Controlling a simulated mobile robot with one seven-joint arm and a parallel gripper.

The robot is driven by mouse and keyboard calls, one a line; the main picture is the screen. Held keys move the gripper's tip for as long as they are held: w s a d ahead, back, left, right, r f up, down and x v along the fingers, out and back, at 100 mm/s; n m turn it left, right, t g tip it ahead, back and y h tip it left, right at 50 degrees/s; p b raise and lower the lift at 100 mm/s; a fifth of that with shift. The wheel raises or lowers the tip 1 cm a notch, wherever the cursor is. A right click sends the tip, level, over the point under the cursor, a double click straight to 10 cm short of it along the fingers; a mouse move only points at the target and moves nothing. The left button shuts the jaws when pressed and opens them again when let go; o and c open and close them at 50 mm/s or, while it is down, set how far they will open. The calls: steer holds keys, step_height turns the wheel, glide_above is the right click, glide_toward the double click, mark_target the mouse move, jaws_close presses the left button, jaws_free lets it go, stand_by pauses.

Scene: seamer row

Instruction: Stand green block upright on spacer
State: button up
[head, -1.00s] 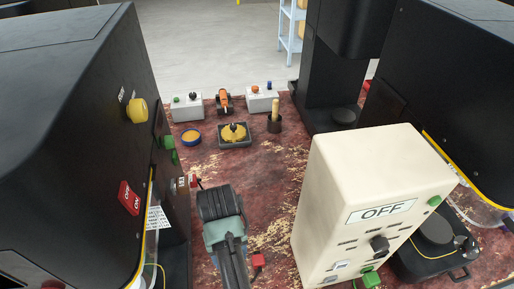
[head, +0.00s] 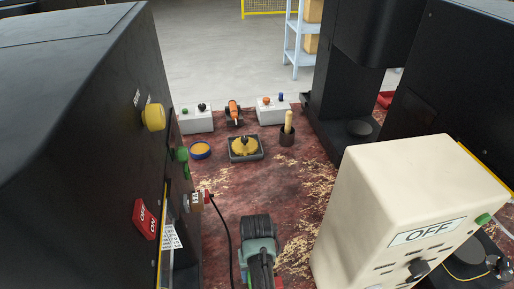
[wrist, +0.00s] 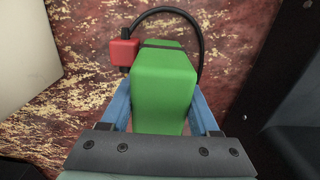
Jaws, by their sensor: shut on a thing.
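The green block (wrist: 164,85) fills the middle of the wrist view, between the two blue fingers of my gripper (wrist: 160,108). My gripper is shut on it. A dark band lies across the block's far end. The end of my arm shows at the bottom of the head view, with my gripper and the block mostly hidden behind it. I cannot make out a spacer for certain in either view.
A red piece (wrist: 124,52) with a black cable (wrist: 178,11) is beside the block's far end. A cream box (head: 408,215) marked OFF stands on the right. A black machine (head: 75,130) stands on the left. A tray (head: 260,156) sits farther back on the worn red bench.

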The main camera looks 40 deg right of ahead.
steer(key=shift+f, duration=0.2)
steer(key=shift+f, duration=0.15)
steer(key=o, duration=1.4)
steer(key=shift+c, duration=0.2)
